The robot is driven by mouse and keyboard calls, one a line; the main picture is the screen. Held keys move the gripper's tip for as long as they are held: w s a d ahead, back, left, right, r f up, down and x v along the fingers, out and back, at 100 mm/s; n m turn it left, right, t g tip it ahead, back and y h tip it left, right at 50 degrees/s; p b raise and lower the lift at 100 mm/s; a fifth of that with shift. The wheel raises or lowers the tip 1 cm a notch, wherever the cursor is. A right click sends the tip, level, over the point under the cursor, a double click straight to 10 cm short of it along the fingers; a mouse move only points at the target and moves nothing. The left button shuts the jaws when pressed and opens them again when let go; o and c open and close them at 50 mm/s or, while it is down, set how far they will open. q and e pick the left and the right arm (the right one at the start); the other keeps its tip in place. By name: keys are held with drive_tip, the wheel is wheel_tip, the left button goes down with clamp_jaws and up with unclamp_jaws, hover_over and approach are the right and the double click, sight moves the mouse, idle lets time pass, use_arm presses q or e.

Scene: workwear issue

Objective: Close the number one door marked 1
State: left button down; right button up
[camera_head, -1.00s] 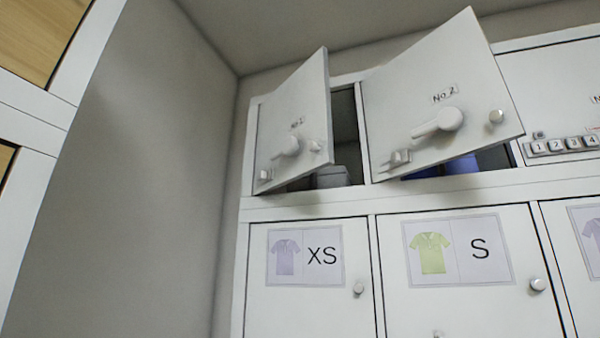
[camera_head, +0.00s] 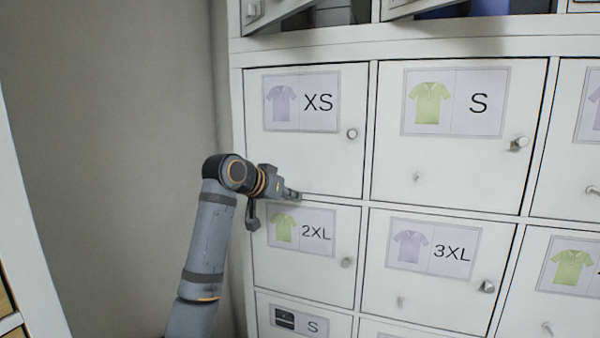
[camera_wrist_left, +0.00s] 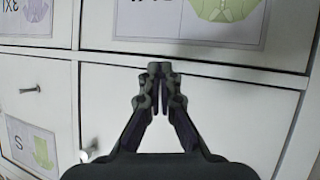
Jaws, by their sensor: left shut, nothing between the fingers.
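The number one door (camera_head: 275,12) shows only its lower part, at the top edge of the head view. It stands open, swung out from its compartment, and its number is out of the picture. My left gripper (camera_head: 294,194) is in front of the lockers, near the seam between the XS and 2XL doors, well below the number one door. It is shut and empty. In the left wrist view its fingers (camera_wrist_left: 160,72) come together before white locker fronts. My right gripper is not in view.
The number two door (camera_head: 410,8) also hangs open at the top. The XS door (camera_head: 330,165), S door (camera_head: 465,185), 2XL door (camera_head: 300,275) and 3XL door (camera_head: 430,297) are shut, with small projecting knobs. A bare grey wall (camera_head: 110,90) is at left.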

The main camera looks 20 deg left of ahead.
use_arm(q)
drive_tip(key=s+r+m+t+h, duration=0.1)
drive_tip(key=s+r, duration=0.2)
drive_tip(key=r, duration=0.8)
drive_tip(key=s+r+m+t+h, duration=0.1)
drive_tip(key=s+r+h, duration=0.15)
drive_tip(key=r, duration=0.95)
drive_tip(key=s+r+m+t+h, duration=0.1)
drive_tip(key=s+r+m+h, duration=0.1)
drive_tip(key=s+r, duration=1.55)
drive_tip(key=w+a+p+x, duration=0.1)
drive_tip(key=p+x, duration=0.4)
drive_tip(key=x, duration=0.7)
drive_tip(key=shift+r, duration=0.6)
